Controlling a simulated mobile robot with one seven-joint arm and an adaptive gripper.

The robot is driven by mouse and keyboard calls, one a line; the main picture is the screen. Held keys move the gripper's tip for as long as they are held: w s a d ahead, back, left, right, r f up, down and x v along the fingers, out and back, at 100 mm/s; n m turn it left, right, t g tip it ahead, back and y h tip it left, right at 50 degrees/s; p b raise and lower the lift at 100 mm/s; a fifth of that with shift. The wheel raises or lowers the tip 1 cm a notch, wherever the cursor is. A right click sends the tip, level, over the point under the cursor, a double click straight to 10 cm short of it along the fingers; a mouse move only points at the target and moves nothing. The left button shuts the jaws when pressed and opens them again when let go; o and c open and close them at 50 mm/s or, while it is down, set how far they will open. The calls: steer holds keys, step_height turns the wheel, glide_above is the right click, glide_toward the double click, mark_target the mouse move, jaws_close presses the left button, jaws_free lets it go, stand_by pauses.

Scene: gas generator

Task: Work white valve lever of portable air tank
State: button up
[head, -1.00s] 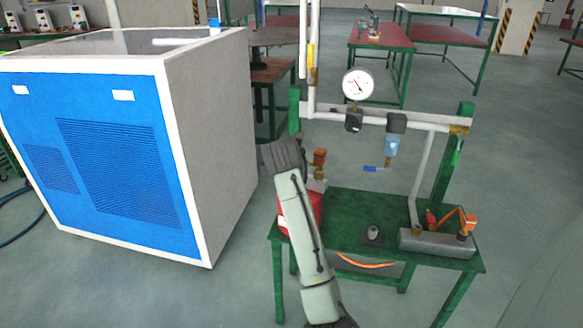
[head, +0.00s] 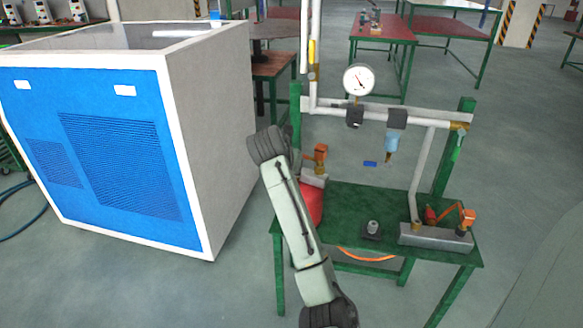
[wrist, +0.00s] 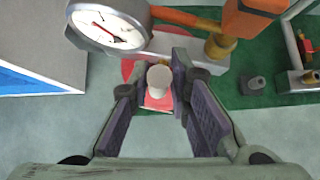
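The portable air tank is red (head: 314,203) and stands at the left end of the green table in the head view, partly behind my arm. Its red body (wrist: 158,103) shows below my fingertips in the wrist view. A white round-topped part, which looks like the white valve lever (wrist: 160,77), lies between the fingertips. My gripper (wrist: 158,82) is open, with a finger on either side of the white part; I cannot tell whether either finger touches it. In the head view the gripper is hidden behind my arm.
A white dial gauge (wrist: 108,27) is close to the left finger in the wrist view. An orange fitting (wrist: 250,17) with brass parts is close at upper right. The green table (head: 350,208) bears piping and a grey block (head: 435,235). A blue-and-white cabinet (head: 205,130) stands left.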

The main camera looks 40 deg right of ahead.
steer(key=o, duration=0.3)
steer(key=shift+o, duration=0.2)
steer(key=v, duration=1.2)
steer(key=shift+a, duration=0.1)
